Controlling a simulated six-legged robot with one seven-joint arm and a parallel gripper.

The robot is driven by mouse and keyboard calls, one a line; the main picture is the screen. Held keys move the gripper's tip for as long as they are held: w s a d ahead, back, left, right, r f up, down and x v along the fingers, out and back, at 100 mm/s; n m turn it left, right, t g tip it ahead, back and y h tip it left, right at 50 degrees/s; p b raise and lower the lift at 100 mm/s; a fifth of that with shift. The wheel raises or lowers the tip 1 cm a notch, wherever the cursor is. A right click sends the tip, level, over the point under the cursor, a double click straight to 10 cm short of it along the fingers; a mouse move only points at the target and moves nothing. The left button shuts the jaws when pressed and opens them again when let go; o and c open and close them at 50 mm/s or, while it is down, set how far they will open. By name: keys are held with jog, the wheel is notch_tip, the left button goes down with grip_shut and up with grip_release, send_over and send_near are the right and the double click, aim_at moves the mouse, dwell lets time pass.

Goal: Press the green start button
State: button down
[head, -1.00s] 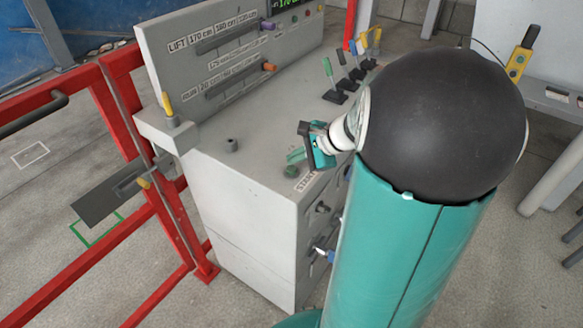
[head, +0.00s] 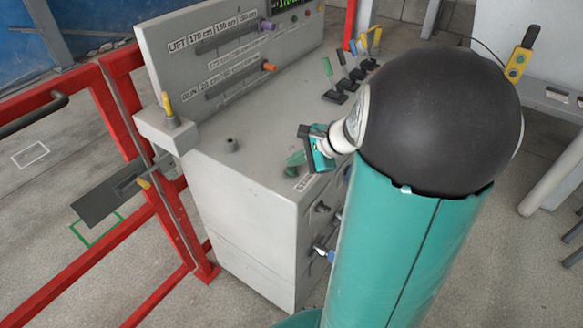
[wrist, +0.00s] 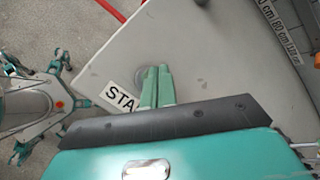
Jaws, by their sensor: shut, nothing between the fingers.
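The green start button (head: 291,172) sits near the front corner of the grey console top (head: 262,178), beside a partly hidden label reading "STA" (wrist: 119,98). My gripper (head: 294,159) is shut and empty, its green fingers pointing down just over the button. In the head view the fingertips overlap the button's upper edge; I cannot tell whether they touch it.
Several levers (head: 350,72) stand at the back right. A back panel (head: 205,45) carries LIFT and RUN sliders. A red railing (head: 130,120) runs along the left.

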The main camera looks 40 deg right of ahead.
aim_at(296, 169)
jog(key=shift+f, duration=0.45)
dwell(0.5)
dwell(0.3)
jog(key=shift+r, duration=0.9)
jog(key=shift+r, duration=2.5)
